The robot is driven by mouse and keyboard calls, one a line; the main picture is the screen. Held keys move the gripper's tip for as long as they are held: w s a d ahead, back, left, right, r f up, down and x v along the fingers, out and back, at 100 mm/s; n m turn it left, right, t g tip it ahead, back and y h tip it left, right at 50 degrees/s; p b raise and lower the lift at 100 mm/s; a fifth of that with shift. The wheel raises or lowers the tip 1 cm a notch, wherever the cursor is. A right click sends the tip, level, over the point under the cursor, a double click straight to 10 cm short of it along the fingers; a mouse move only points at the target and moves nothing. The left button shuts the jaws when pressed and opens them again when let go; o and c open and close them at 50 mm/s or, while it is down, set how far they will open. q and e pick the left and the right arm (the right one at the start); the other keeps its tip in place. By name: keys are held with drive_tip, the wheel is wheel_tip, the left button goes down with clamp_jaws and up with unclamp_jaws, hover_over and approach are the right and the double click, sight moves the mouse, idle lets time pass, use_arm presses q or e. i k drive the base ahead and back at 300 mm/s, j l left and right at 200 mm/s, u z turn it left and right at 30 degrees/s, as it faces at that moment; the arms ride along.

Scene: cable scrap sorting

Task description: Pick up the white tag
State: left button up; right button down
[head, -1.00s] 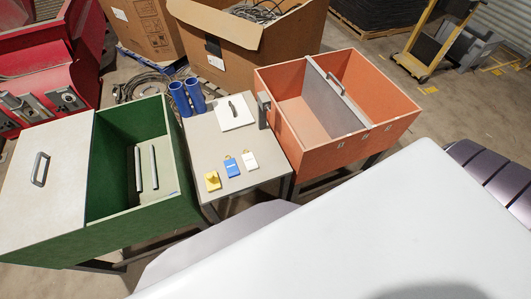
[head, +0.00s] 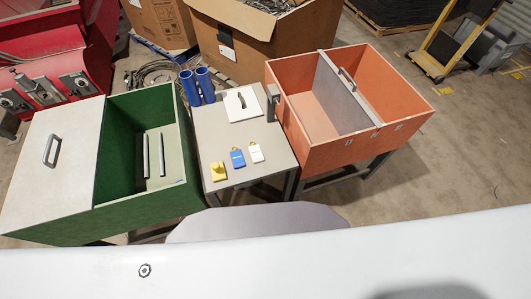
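The white tag (head: 256,153) lies flat on the grey table (head: 226,128) between the two bins, with a small yellow loop at its top. A blue tag (head: 237,158) lies just left of it, also with a yellow loop. A yellow piece (head: 217,171) with a raised knob is further left, near the table's left edge. Neither of my grippers shows in the head view. A large white part of my own body fills the bottom of the picture.
A green bin (head: 125,216) with a white lid stands left of the table, an orange bin (head: 318,157) with a grey divider right. A white plate (head: 242,104) with a dark handle and two blue cylinders (head: 197,86) stand at the table's back.

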sight(254, 150)
drive_tip(key=k+l, duration=0.1)
drive_tip(key=l, duration=0.75)
drive_tip(key=k+l, duration=0.15)
drive_tip(key=l, duration=0.25)
drive_tip(key=k+l, duration=0.1)
drive_tip(key=l, duration=0.35)
